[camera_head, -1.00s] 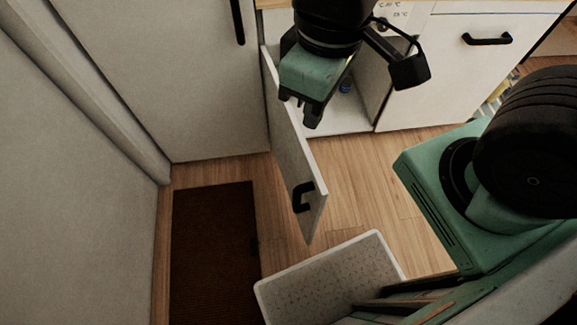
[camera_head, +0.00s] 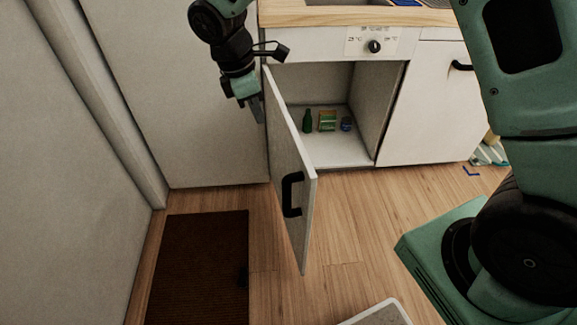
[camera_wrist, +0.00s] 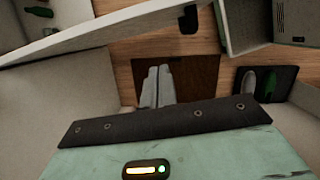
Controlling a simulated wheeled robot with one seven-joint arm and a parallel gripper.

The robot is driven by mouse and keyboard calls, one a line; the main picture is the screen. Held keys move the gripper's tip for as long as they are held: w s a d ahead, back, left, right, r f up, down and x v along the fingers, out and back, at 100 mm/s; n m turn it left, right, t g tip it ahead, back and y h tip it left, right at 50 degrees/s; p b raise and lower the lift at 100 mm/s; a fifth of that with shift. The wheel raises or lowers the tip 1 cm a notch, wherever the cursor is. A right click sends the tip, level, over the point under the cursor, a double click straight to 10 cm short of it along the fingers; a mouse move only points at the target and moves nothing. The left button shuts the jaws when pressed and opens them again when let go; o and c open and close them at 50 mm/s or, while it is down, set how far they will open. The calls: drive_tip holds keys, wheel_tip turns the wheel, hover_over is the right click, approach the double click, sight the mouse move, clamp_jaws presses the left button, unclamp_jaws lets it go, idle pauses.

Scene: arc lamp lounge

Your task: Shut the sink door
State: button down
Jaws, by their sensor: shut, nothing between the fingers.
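The sink door (camera_head: 291,180) is a white panel that stands wide open, hinged at the left side of the sink cabinet. Its black handle (camera_head: 290,194) is on the outer face near the free edge. My gripper (camera_head: 259,115) is shut and empty, pointing down on the outer side of the door near the hinge end. In the wrist view, the closed fingers (camera_wrist: 158,86) are over the floor mat, with the door's pale top edge (camera_wrist: 110,28) and black handle (camera_wrist: 188,19) beyond them. I cannot tell whether the fingers touch the door.
A green bottle (camera_head: 307,121), a yellow-green box (camera_head: 327,120) and a small blue item (camera_head: 346,124) stand inside the cabinet. A tall white panel (camera_head: 180,110) is close on the left. A dark brown mat (camera_head: 200,265) lies on the floor.

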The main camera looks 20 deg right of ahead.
drive_tip(key=d+f+b, duration=0.1)
drive_tip(key=d+f, duration=0.5)
drive_tip(key=f, duration=0.4)
drive_tip(key=shift+s+d+b, duration=0.3)
drive_tip(key=shift+b, duration=0.05)
drive_tip(key=shift+f, duration=0.1)
